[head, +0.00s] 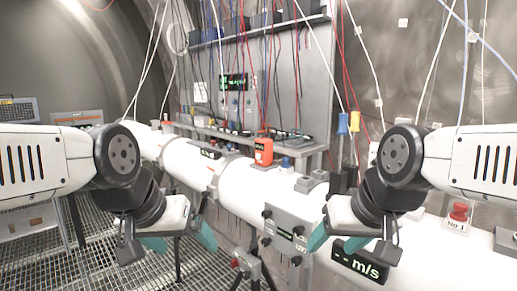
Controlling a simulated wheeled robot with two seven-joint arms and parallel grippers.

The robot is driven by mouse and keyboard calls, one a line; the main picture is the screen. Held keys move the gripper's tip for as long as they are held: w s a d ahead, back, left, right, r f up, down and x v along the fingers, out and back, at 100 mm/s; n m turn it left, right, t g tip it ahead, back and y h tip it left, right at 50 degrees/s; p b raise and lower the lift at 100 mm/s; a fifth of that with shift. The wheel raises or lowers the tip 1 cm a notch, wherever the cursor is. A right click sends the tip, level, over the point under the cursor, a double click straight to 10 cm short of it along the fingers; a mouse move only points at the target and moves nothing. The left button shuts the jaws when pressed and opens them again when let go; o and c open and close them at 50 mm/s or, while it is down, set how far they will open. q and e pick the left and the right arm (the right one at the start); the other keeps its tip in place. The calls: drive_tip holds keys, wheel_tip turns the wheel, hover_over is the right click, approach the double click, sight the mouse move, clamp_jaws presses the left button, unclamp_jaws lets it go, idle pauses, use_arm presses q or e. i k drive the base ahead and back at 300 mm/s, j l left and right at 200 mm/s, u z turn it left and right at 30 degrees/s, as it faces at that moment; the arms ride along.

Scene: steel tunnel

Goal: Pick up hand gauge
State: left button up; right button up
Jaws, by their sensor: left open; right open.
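An orange handheld device (263,151) with a small dark face, which looks like the hand gauge, stands upright at the middle of the view, on or just behind the top of the white pipe (245,190). I cannot tell exactly what it rests on. My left gripper (179,239) is open and empty, with teal fingertips, in front of the pipe, left of and below the device. My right gripper (337,240) is open and empty, right of and below the device, beside a grey control box (290,232). Neither gripper touches the device.
A dark display reading m/s (361,261) sits on the pipe by my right gripper. A red button (459,211) labelled No 1 stands at the right. A bench (300,150) with small parts and hanging cables lies behind. Metal grating (110,265) covers the floor.

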sight(263, 146)
drive_tip(key=i+j+u, duration=0.2)
drive_tip(key=i+j, duration=0.15)
drive_tip(key=i+j+u, duration=0.25)
drive_tip(key=i, duration=0.2)
